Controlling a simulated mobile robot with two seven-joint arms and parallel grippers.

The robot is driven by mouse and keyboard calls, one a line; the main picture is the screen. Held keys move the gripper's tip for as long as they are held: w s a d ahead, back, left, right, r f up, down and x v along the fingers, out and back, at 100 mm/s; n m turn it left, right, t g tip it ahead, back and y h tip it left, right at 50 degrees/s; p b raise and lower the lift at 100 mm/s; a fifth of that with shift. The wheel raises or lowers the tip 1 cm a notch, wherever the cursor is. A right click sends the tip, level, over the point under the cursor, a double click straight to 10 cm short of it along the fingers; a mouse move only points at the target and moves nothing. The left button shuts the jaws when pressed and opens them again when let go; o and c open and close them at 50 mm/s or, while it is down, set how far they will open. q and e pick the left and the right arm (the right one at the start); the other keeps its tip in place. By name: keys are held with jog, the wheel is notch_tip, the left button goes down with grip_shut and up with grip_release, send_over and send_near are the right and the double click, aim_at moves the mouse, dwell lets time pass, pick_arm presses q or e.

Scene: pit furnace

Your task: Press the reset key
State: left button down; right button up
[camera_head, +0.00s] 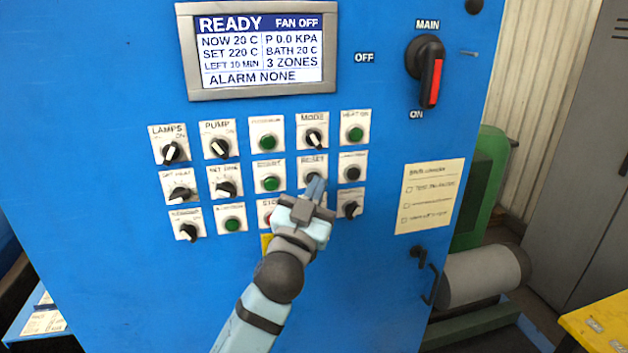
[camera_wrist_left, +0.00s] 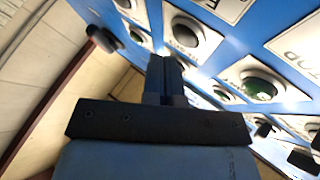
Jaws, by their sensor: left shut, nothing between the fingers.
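The reset key (camera_head: 312,176) is a small dark round button under a white RESET label (camera_head: 312,160) on the blue panel, right of a green button. My left gripper (camera_head: 317,186) is shut and empty. Its fingertips are at the lower edge of the reset key in the head view and overlap it partly. I cannot tell whether they touch it. In the left wrist view the closed dark fingers (camera_wrist_left: 166,78) point up toward a dark round button (camera_wrist_left: 186,33) with a pale surround. My right gripper is not in view.
Rotary knobs and buttons surround the key, including the MODE knob (camera_head: 313,136) above and a dark button (camera_head: 352,173) to the right. The display (camera_head: 260,50) reads READY and ALARM NONE. The red-handled MAIN switch (camera_head: 430,80) is at upper right. My left forearm hides part of the bottom row.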

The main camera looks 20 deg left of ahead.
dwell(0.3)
pick_arm(q)
jog(key=s+d, duration=0.2)
jog(key=s, duration=0.2)
jog(key=shift+s+d, duration=0.1)
jog(key=shift+d, duration=0.3)
dwell(0.6)
jog(key=s+a+f+g+h, duration=0.1)
jog(key=s+f+g, duration=0.15)
jog(key=f, duration=0.95)
jog(key=s+f+g, duration=0.2)
jog(key=f+g, duration=0.2)
jog(key=f, duration=0.7)
jog(key=s+a+f+g, duration=0.1)
jog(key=s+f+g, duration=0.2)
jog(key=s+f, duration=0.6)
jog(key=s+a+f+g, duration=0.2)
jog(key=s+f, duration=0.7)
jog(key=f, duration=0.5)
jog(key=shift+f+g+h, duration=0.25)
jog(key=shift+g+h, duration=0.05)
jog(key=shift+g, duration=0.35)
